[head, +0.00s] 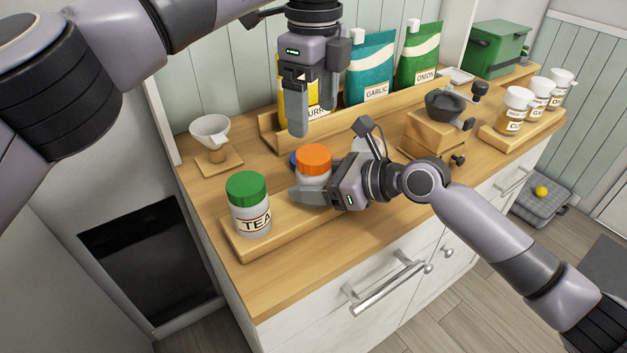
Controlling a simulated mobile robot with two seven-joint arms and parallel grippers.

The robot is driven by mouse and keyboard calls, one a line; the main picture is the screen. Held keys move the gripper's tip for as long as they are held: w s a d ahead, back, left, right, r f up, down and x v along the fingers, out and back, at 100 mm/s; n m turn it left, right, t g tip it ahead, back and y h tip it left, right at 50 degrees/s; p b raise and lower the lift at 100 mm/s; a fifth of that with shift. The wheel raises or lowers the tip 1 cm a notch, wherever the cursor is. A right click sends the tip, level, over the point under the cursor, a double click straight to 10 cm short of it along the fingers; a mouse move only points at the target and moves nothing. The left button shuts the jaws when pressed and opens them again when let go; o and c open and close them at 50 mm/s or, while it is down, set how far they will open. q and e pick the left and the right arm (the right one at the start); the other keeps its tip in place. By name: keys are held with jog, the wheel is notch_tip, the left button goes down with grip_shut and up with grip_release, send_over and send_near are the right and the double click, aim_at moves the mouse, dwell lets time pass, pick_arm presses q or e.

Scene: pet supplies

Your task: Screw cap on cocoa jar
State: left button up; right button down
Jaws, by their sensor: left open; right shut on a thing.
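A jar (312,181) with a pale body stands on the low wooden tray (280,238). An orange cap (314,157) sits on its top; I cannot tell how tightly. Its label is hidden, so I cannot read whether it is the cocoa jar. My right gripper (309,190) is shut on the jar's body from the right, below the cap. My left gripper (311,115) is open and empty, pointing down above and behind the orange cap, apart from it.
A green-capped TEA jar (248,207) stands left on the tray. A blue-topped thing (294,160) is partly hidden behind the orange-capped jar. Spice bags (371,70) stand in a wooden rack behind. A grinder (436,132) stands right, a white dripper (210,130) left.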

aim_at(314, 154)
pick_arm(q)
jog(key=n, duration=0.3)
jog(key=shift+n, duration=0.4)
jog(key=shift+f, duration=0.1)
jog(key=shift+f, duration=3.95)
jog(key=shift+c, duration=0.3)
jog(key=c, duration=1)
jog(key=shift+c, duration=0.2)
